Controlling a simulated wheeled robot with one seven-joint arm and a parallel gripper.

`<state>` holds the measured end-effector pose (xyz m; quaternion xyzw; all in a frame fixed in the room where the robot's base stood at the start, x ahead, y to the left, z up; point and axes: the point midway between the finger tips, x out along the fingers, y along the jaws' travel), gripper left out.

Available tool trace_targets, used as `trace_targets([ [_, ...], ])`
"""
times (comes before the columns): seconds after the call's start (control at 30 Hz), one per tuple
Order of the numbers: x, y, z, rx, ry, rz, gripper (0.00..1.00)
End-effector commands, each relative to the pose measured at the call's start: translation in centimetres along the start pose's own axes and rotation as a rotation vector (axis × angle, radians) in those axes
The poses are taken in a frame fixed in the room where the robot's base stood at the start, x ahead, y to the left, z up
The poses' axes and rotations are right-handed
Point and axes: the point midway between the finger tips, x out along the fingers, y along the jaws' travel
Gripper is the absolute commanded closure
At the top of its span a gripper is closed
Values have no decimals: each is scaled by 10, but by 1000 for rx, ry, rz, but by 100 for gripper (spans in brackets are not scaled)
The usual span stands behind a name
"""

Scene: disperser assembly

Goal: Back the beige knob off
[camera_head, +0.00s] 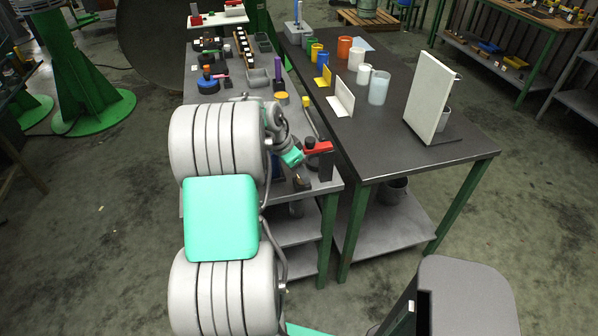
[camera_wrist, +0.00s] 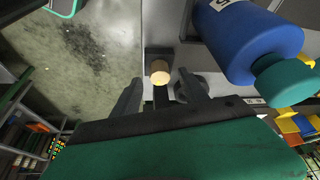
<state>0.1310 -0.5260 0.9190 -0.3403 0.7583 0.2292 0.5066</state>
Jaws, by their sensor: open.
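The beige knob (camera_wrist: 160,72) shows in the wrist view as a round, light wooden-looking face on a dark block. It sits at the table's edge, beyond and between the two dark fingers of my gripper (camera_wrist: 160,78). My gripper is open, with one finger to each side of the knob in the picture. I see no contact, and the depth gap is hard to judge. In the head view a small dark block (camera_head: 302,183) stands at the near corner of the left table. The arm's end is close to it and the gripper is hard to make out there.
A large blue cylinder (camera_wrist: 247,38) with a teal cap (camera_wrist: 285,79) is close on the right in the wrist view. A red-topped dark fixture (camera_head: 318,149) stands near the same corner. The right table (camera_head: 440,155) carries cups and a white panel (camera_head: 431,97).

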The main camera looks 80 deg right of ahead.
Motion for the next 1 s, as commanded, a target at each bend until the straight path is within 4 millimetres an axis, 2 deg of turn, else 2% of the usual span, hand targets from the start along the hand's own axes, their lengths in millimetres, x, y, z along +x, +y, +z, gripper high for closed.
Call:
trace_targets([
  [0.13, 16, -1, 0, -1, 0, -1, 49],
  [0.4, 20, -1, 0, -2, 1, -3, 49],
  [1.0, 19, -1, 0, -3, 0, -3, 98],
])
